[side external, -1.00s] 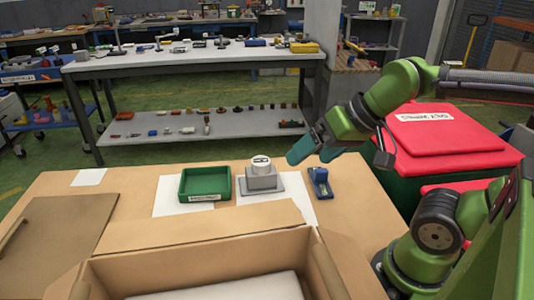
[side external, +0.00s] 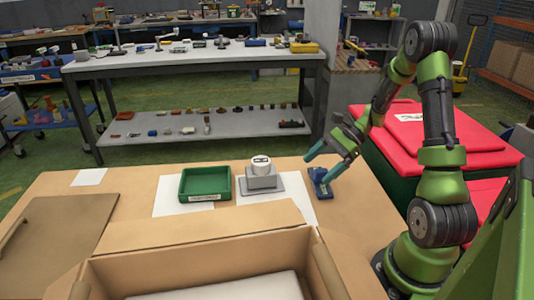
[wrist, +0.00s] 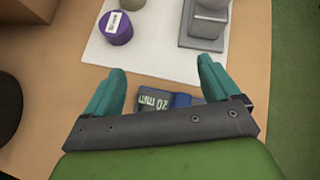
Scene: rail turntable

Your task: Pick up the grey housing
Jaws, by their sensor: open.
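A grey stepped block (side external: 262,182), which looks like the grey housing, sits on a wide grey base on white paper, with a white round piece (side external: 261,165) on top. In the wrist view the grey block (wrist: 206,27) is at the upper right, cut off by the frame edge. My gripper (side external: 321,167) is open and empty, to the right of the block and apart from it, above a blue object. In the wrist view my gripper's teal fingers (wrist: 162,72) are spread, with the labelled blue object (wrist: 182,100) below, partly hidden by the gripper body.
A green tray (side external: 205,197) is left of the block. An open cardboard box (side external: 205,238) fills the front. A purple labelled cylinder (wrist: 117,30) and another cylinder stand on the white paper. A red-lidded bin (side external: 440,135) is behind my arm.

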